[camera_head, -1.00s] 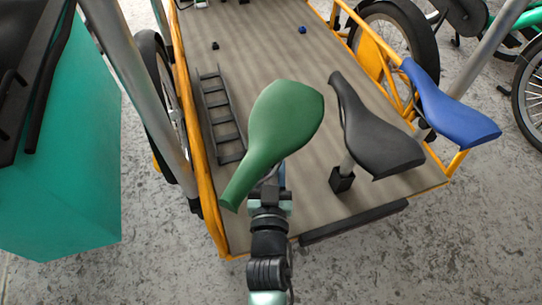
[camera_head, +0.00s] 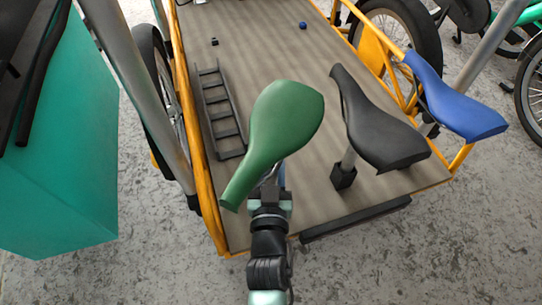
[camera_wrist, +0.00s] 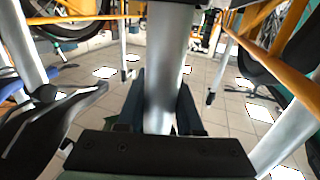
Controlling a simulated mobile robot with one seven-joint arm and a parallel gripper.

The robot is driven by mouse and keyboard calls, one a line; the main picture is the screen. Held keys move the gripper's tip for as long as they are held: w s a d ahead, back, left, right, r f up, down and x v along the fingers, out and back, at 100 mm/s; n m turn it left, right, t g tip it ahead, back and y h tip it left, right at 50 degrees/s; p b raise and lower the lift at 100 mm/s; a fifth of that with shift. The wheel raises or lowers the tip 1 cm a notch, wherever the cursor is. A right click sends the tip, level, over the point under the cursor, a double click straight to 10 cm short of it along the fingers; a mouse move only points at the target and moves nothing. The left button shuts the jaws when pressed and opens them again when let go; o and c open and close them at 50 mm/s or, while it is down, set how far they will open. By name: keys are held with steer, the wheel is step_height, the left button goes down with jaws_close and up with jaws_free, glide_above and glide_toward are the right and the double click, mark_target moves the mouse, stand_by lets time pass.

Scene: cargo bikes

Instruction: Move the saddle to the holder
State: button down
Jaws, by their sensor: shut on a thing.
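A green saddle (camera_head: 278,125) is held up in front of me over the orange-framed cargo bed. My gripper (camera_head: 270,192) is below it, shut on its post; the wrist view shows the silver post (camera_wrist: 168,75) between the dark fingers (camera_wrist: 160,105). A black saddle (camera_head: 375,125) stands on a short post in a small black socket (camera_head: 343,176) on the bed, right of the green one. A blue saddle (camera_head: 458,103) is farther right. A black ladder-like rack (camera_head: 221,115) lies on the bed at the left. I cannot tell which part is the holder.
The bed floor (camera_head: 260,50) is mostly bare, with a tiny blue item (camera_head: 303,25) and a tiny dark item (camera_head: 214,42) far back. A teal box (camera_head: 75,170) stands at the left. A grey pole (camera_head: 145,90) rises beside the bed. A dark bar (camera_head: 355,219) edges the bed's front.

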steer(key=shift+f, duration=0.1)
steer(key=shift+c, duration=2.4)
jaws_free()
steer(key=s+p, duration=0.5)
steer(key=s, duration=0.8)
steer(key=shift+a, duration=0.15)
